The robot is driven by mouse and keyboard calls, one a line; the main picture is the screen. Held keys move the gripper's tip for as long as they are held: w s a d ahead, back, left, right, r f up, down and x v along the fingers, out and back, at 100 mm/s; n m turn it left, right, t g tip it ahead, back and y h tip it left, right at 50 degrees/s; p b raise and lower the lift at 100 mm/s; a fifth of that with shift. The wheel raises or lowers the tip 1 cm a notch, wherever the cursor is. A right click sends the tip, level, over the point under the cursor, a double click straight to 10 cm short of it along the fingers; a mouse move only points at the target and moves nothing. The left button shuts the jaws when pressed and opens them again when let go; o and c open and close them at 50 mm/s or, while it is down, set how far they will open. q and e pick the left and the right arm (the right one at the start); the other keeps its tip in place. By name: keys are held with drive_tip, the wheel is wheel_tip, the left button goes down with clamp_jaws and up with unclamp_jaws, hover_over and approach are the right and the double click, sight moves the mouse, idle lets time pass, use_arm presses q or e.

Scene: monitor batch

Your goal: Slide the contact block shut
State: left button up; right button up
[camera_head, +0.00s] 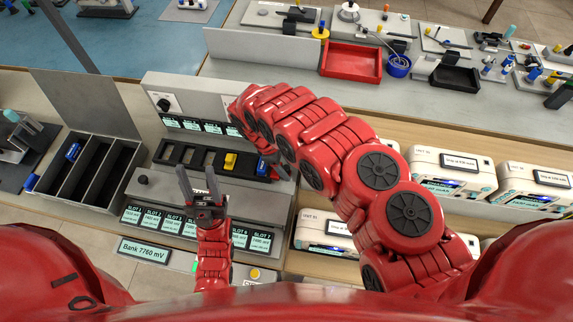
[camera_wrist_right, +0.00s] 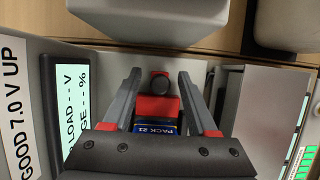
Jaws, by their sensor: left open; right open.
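The contact block (camera_wrist_right: 152,108) is red with a dark round knob (camera_wrist_right: 160,84), in the right wrist view. It lies between the spread fingers of my right gripper (camera_wrist_right: 158,86), which is open; I see no clear grip on it. A blue pack labelled PACK 21 (camera_wrist_right: 156,127) lies right against or very near the block; any gap is too small to tell. In the head view my right gripper (camera_head: 277,168) is mostly hidden by its own arm, and I cannot make out the red block there. My left gripper (camera_head: 200,184) is open and empty, fingers upward, above the slot bank.
A slot bank (camera_head: 172,152) holds a yellow piece (camera_head: 230,161). A divided dark bin (camera_head: 113,163) stands left. White units (camera_head: 447,170) stand right; a red tray (camera_head: 351,60) is behind.

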clamp_jaws()
idle(0.3)
idle(1.2)
